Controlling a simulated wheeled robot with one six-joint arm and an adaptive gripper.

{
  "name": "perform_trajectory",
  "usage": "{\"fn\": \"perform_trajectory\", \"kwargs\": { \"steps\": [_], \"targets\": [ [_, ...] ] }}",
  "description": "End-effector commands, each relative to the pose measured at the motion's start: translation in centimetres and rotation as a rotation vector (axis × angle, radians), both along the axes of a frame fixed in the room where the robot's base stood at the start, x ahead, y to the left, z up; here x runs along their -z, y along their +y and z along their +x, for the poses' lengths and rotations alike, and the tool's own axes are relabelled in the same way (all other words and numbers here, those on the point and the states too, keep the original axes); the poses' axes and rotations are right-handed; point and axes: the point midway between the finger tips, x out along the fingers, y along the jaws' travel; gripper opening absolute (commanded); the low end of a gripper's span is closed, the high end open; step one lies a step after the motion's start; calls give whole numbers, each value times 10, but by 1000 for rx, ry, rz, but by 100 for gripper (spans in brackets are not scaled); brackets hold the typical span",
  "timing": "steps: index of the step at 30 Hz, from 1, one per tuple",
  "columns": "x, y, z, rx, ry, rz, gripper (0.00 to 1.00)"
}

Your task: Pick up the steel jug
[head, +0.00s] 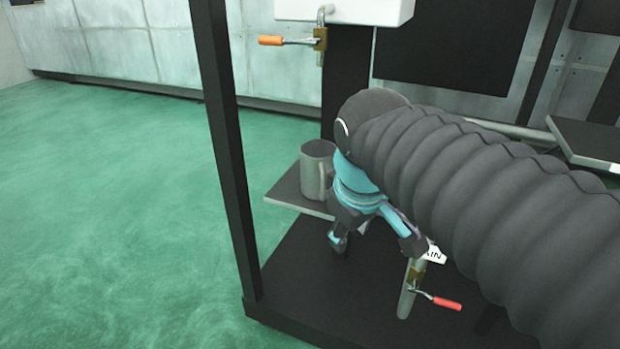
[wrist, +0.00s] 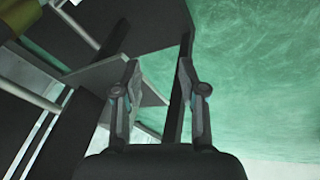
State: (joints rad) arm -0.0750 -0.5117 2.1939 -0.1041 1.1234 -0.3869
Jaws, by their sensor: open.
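The steel jug (head: 317,170) is a grey cylinder standing upright on a small grey shelf (head: 285,194) in the head view. Its handle faces right, towards my wrist. My gripper (head: 374,246) is open and empty, to the right of the jug and lower, with its fingers reaching below the shelf's level. The gripper partly hides the shelf's right end. I cannot make out the jug in the wrist view.
A dark upright post (head: 228,150) stands left of the shelf. An orange-handled valve (head: 285,41) hangs under a white tank (head: 345,10) above. Green floor (head: 110,210) lies open at left.

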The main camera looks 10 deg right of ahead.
Motion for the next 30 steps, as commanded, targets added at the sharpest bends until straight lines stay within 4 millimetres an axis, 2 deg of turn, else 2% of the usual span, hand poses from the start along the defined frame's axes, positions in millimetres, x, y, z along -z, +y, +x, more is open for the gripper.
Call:
{"fn": "perform_trajectory", "kwargs": {
  "steps": [1,6,15,19,24,26,30],
  "targets": [
    [-9,4,17,-91,38,-50,41],
    [-40,13,63,-400,173,-215,41],
    [-74,41,136,-873,418,-429,41],
    [-79,51,154,-998,489,-475,41],
    [-81,56,163,-1071,536,-499,41],
    [-77,54,164,-1078,541,-500,41],
    [-57,46,164,-1079,543,-500,41]
  ]
}}
